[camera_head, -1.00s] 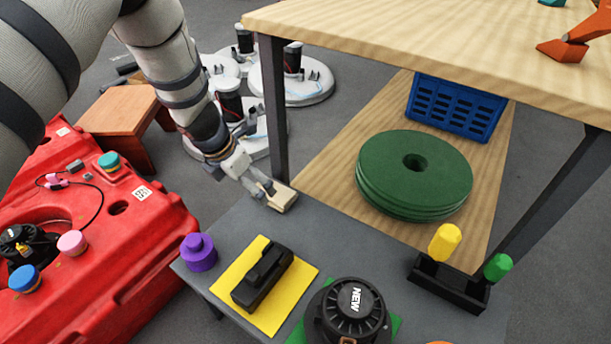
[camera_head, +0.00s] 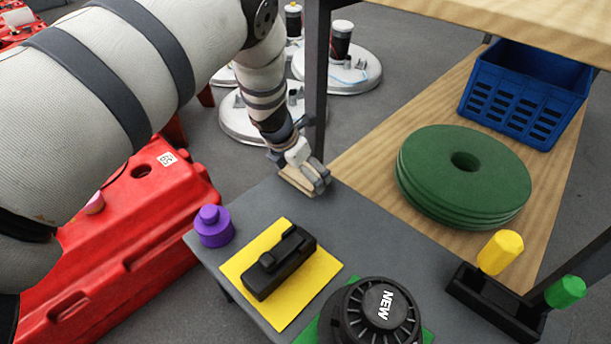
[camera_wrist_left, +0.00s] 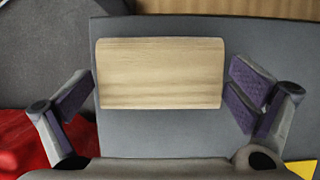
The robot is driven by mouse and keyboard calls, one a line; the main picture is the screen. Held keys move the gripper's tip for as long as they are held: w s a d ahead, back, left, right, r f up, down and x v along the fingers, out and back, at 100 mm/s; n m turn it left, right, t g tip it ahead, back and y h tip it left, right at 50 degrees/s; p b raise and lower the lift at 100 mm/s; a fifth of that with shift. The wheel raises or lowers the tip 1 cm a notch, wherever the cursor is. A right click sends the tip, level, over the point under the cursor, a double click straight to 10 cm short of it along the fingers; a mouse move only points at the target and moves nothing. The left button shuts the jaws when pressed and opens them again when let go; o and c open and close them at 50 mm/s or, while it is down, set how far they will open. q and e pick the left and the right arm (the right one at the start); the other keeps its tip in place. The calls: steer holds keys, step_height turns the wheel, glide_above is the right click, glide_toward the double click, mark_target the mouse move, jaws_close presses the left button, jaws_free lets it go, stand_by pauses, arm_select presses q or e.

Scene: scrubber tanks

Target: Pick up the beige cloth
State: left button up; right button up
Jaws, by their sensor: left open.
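The beige cloth (camera_head: 291,182) lies at the far left corner of the grey table, partly hidden by my left gripper. In the left wrist view the beige cloth (camera_wrist_left: 160,74) is a flat, wood-toned rectangle between the spread fingers, with a gap on each side. My left gripper (camera_head: 309,172) is open and points down over the cloth. Its open fingers also show in the left wrist view (camera_wrist_left: 163,98). I cannot tell how high the fingertips are above the table. My right gripper is not in view.
On the grey table (camera_head: 375,240) are a purple knob (camera_head: 213,227), a black device (camera_head: 278,262) on a yellow mat, a black round "NEW" part (camera_head: 372,315) and a black holder (camera_head: 492,303). A dark shelf post (camera_head: 316,80) stands close behind the gripper. Green discs (camera_head: 463,172) lie on the shelf.

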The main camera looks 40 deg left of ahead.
arm_select(q)
steer(key=shift+r, duration=0.1)
steer(key=c, duration=0.8)
steer(key=shift+o, duration=0.2)
step_height(320, 180, up, 10)
steer(key=p, duration=0.3)
steer(key=shift+p, duration=0.35)
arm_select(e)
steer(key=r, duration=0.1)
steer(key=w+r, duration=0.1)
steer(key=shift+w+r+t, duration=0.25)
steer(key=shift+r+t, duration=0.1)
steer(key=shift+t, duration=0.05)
